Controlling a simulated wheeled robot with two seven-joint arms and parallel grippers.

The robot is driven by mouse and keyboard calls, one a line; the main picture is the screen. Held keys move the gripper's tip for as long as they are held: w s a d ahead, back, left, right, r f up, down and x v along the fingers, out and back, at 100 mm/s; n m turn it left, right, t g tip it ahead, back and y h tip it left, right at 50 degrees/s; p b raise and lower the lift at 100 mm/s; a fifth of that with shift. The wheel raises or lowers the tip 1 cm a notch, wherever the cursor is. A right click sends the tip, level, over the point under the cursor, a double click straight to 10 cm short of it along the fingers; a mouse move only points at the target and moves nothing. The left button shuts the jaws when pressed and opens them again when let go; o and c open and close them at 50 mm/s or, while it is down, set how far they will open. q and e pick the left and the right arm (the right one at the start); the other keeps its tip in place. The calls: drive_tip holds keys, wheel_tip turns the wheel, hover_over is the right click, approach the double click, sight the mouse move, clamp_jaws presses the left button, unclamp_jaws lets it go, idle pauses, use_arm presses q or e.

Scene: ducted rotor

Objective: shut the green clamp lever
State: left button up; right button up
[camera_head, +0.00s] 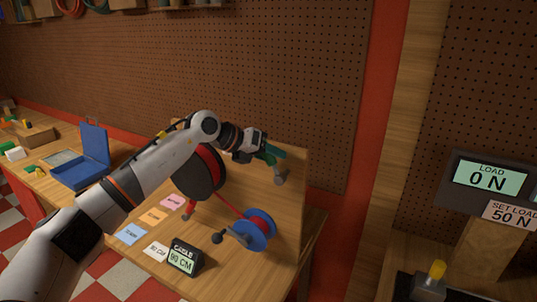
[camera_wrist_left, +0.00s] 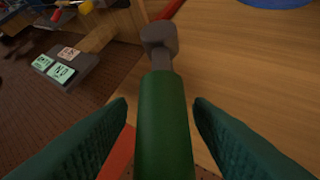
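The green clamp lever (camera_wrist_left: 163,125) is a thick green handle in the middle of the left wrist view. A grey neck and rounded grey end piece (camera_wrist_left: 160,38) extend from its far end; the grey piece also shows in the head view (camera_head: 280,180), by the wooden panel. My left gripper (camera_wrist_left: 160,104) has its dark green ribbed fingers on either side of the handle, with a narrow gap visible on each side. It is open around the lever. In the head view, the gripper (camera_head: 270,155) partly hides the handle. My right gripper is in neither view.
A black reel with red cord (camera_head: 201,171), a blue spool (camera_head: 252,232) and a cable display (camera_head: 184,257) stand below my left arm. An open blue case (camera_head: 80,172) is at left. A load display (camera_head: 490,178) reads 0 N at right.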

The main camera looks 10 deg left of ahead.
use_arm(q)
drive_tip(key=shift+s+a+r, duration=0.15)
drive_tip(key=shift+a, duration=0.1)
drive_tip(key=b+v, duration=0.4)
drive_tip(key=v, duration=0.7)
drive_tip(key=shift+s+r, duration=0.15)
drive_tip(key=shift+r, duration=0.05)
